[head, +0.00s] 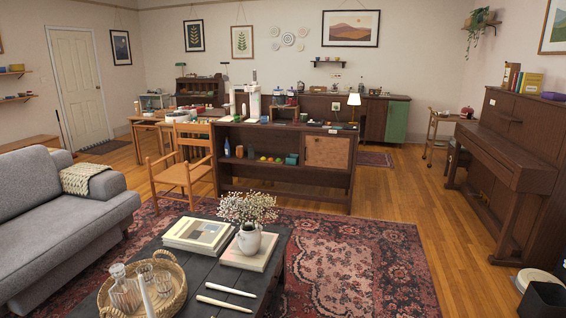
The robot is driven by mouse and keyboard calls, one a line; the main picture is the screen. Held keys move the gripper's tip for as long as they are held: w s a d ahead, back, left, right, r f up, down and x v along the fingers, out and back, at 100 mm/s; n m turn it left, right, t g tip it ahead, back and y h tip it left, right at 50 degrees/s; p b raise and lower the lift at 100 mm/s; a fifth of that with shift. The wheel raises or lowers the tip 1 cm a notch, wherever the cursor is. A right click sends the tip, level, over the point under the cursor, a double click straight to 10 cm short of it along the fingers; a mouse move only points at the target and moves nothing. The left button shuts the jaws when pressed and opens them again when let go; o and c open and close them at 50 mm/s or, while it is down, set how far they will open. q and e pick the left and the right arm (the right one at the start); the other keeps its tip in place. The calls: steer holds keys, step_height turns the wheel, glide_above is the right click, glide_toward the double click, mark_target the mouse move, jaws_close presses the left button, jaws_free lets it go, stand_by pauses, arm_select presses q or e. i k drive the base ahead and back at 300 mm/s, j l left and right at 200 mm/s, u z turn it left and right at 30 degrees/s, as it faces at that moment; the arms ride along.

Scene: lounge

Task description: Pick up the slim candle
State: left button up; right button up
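Two slim white sticks that look like candles lie on the dark coffee table (193,284) at the bottom of the head view. The farther slim candle (231,289) and the nearer slim candle (224,303) lie apart, roughly side by side, right of a tray. A third slim white upright piece (145,292) rises in front of the tray, cut off by the lower edge; I cannot tell whether it is a candle. Neither of my grippers is in view.
A round wicker tray (181,297) holds a glass decanter (124,291) and glasses. Books (198,233) and a white vase of flowers (249,240) on another book stand behind the candles. A grey sofa (58,219) is at left. The rug (350,265) at right is clear.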

mark_target(215, 287)
steer(key=i+l+z, duration=0.2)
steer(key=i, duration=0.35)
steer(key=i+l+z, duration=0.15)
steer(key=i+l, duration=0.2)
steer(key=i, duration=0.2)
steer(key=i+l+z, duration=0.2)
steer(key=i, duration=0.4)
steer(key=i+u, duration=0.15)
steer(key=i, duration=0.45)
steer(key=i+l+u, duration=0.15)
steer(key=i, duration=0.4)
steer(key=i+l+u, duration=0.2)
steer(key=i, duration=0.4)
steer(key=i+u, duration=0.2)
steer(key=u, duration=0.2)
steer(key=i+l+u, duration=0.15)
steer(key=u, duration=0.25)
steer(key=i+l+u, duration=0.2)
steer(key=u, duration=0.25)
steer(key=i+l+u, duration=0.2)
steer(key=u, duration=0.2)
steer(key=i+l+u, duration=0.15)
steer(key=l+u, duration=0.25)
steer(key=j, duration=0.1)
